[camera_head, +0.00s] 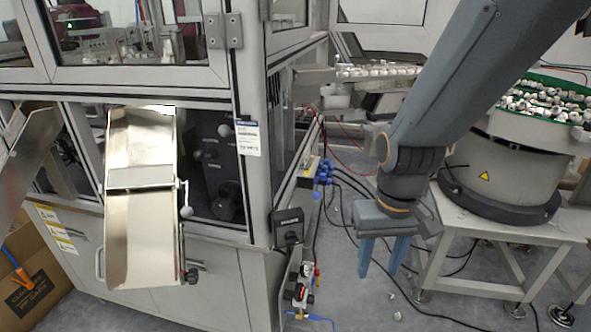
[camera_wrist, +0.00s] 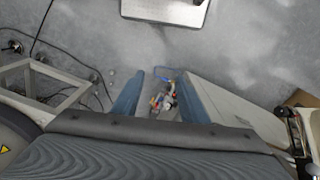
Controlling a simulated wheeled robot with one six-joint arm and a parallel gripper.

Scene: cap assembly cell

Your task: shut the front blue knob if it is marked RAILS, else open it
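Several small blue fittings (camera_head: 325,172) sit in a cluster on the side of the machine cabinet. Lower down, a small valve assembly (camera_head: 302,290) with red, yellow and blue parts is mounted near the cabinet's corner. Which part is the front blue knob I cannot tell, and no RAILS marking is readable. My gripper (camera_head: 379,270) points down over the floor, right of the assembly and apart from it. Its two blue fingers are spread with nothing between them. In the wrist view the assembly (camera_wrist: 164,97) appears far below, between the fingers.
A bowl feeder (camera_head: 510,160) full of caps stands on a light metal table (camera_head: 475,215) at right. Cables (camera_head: 345,205) lie on the floor. A metal chute (camera_head: 143,225) projects from the cabinet at left. A cardboard box (camera_head: 40,285) stands at lower left.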

